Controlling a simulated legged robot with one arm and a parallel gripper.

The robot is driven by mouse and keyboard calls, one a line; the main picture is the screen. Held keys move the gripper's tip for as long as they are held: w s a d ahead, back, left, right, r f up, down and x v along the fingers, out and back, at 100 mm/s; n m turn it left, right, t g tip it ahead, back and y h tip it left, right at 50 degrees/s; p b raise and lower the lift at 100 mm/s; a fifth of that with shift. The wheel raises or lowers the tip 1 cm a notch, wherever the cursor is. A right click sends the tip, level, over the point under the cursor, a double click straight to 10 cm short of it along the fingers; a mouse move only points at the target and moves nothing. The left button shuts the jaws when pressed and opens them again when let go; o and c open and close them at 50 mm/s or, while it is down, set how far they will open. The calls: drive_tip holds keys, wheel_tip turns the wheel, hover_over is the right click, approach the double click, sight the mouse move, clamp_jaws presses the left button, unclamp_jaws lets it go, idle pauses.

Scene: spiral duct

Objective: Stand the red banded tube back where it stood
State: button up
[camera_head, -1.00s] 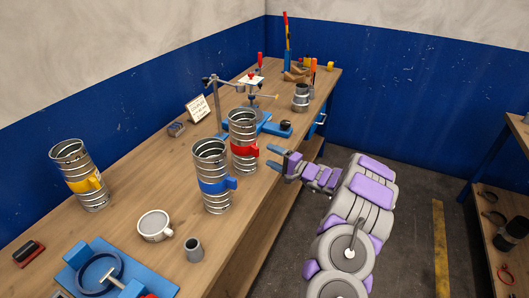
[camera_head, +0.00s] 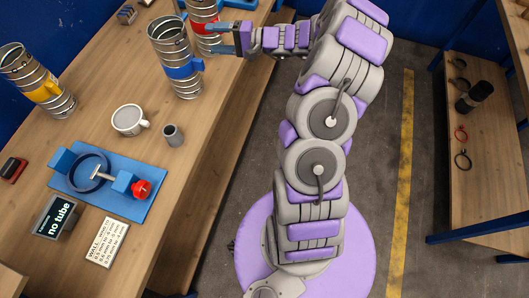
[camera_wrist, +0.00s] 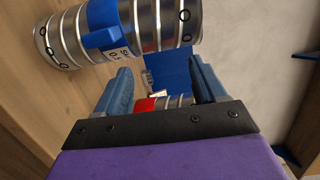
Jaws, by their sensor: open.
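The red banded tube (camera_head: 203,14) stands upright on the bench at the top of the head view, its upper end cut off by the picture edge. My gripper (camera_head: 217,37) is open, its two blue fingers reaching left toward this tube at its red band. In the wrist view the red banded tube (camera_wrist: 176,101) shows partly between the open fingers (camera_wrist: 163,75), its lower part hidden by my gripper's body. I cannot tell whether the fingers touch it.
The blue banded tube (camera_head: 176,58) stands close beside my gripper; it also shows large in the wrist view (camera_wrist: 160,24). The yellow banded tube (camera_head: 38,82), a mug (camera_head: 128,120), a small grey cup (camera_head: 173,135) and a blue fixture (camera_head: 125,202) occupy the bench. A display (camera_head: 58,217) reads "no tube".

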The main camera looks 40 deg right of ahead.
drive_tip(key=s+a+r+n+g, duration=0.3)
drive_tip(key=s+a+g, duration=0.3)
drive_tip(key=a, duration=0.4)
drive_tip(key=s+a+r+n+g, duration=0.35)
drive_tip(key=s+a, duration=0.45)
drive_tip(key=a, duration=0.3)
drive_tip(key=s+a+n+g+h, duration=0.2)
drive_tip(key=s+a+g+h, duration=0.15)
drive_tip(key=s, duration=1.05)
drive_tip(key=s+d+f+h, duration=0.2)
drive_tip(key=s+d+h, duration=0.7)
drive_tip(key=s, duration=0.6)
drive_tip(key=shift+s+d, duration=0.4)
drive_tip(key=shift+d, duration=0.45)
drive_tip(key=shift+h, duration=0.25)
drive_tip(key=shift+c, duration=0.3)
